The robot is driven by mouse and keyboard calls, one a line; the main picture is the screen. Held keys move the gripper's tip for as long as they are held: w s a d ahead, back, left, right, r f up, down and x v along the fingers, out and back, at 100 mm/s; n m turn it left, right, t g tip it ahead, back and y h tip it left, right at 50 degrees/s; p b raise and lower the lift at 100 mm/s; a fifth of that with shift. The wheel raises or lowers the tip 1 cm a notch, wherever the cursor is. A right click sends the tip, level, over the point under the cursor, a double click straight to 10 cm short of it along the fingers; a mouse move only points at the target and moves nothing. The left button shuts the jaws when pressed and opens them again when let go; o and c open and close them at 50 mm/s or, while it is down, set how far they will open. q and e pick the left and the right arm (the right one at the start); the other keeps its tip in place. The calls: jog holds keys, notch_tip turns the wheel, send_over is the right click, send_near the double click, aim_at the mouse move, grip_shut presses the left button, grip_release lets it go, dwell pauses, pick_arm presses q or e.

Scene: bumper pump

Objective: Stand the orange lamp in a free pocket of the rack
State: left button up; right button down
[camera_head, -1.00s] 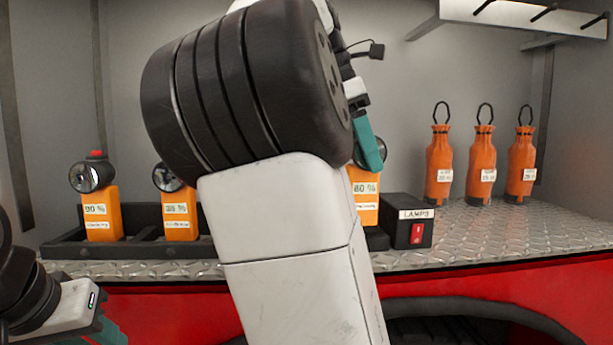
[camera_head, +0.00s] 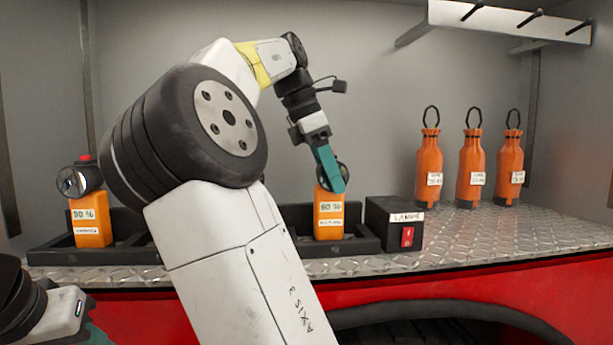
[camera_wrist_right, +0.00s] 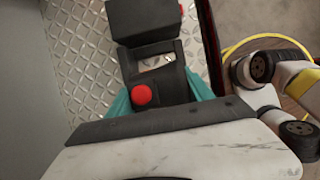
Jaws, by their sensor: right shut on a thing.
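My right gripper (camera_head: 335,180) is shut on the head of an orange lamp (camera_head: 329,215), with teal fingers at either side. The lamp is upright at the right end of the black rack (camera_head: 362,243). Its base is at the rack's rim; I cannot tell whether it rests on the pocket floor. In the right wrist view, the lamp's dark top with a red button (camera_wrist_right: 142,95) lies between the fingers of the right gripper (camera_wrist_right: 160,98). Another orange lamp (camera_head: 90,222) stands in the rack's left end. My left gripper (camera_head: 97,336) is mostly cut off at bottom left.
A black box with a red switch (camera_head: 395,224) stands just right of the rack. Several orange bottles (camera_head: 472,172) stand further right, below a hook rail (camera_head: 515,20). The metal deck (camera_head: 540,230) before them is clear. My right arm hides the rack's middle.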

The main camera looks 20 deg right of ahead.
jog(key=shift+f, duration=0.1)
jog(key=shift+c, duration=2)
grip_release()
jog(key=shift+v, duration=3.9)
